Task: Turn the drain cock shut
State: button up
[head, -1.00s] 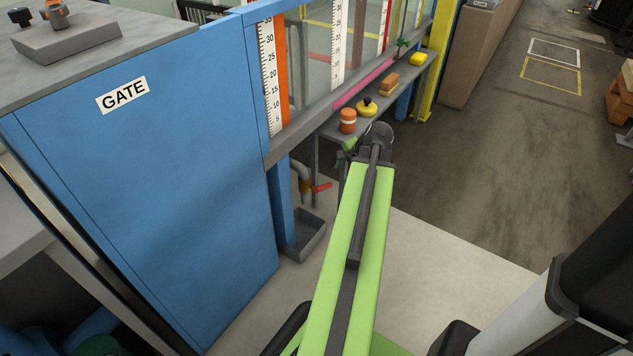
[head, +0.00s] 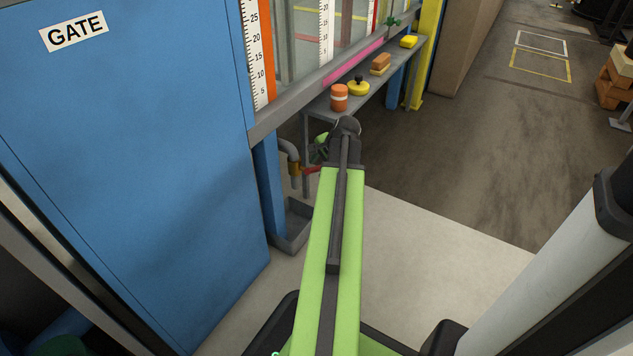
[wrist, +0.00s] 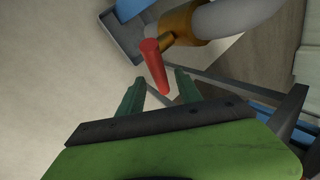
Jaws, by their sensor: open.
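The drain cock has a red lever handle (wrist: 155,66) on a brass body (wrist: 178,28), at the end of a grey elbow pipe (wrist: 236,14). In the head view the red handle (head: 312,170) shows just left of my arm, partly hidden by it, with the brass body (head: 296,168) beside it. My gripper (wrist: 160,82) is open, with its two green fingers apart. In the wrist view the handle's near end lies between the fingertips. I cannot tell whether either finger touches it. In the head view my gripper (head: 321,148) is largely hidden behind my wrist.
A grey drip tray (head: 292,226) stands on the floor below the cock, beside a blue post (head: 268,190). A shelf (head: 375,96) above holds an orange jar (head: 339,97), a yellow item (head: 358,87) and a brush (head: 380,65).

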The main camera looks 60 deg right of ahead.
aim_at(318, 168)
jog(key=shift+b+x, duration=0.75)
jog(key=shift+x, duration=0.8)
grip_shut()
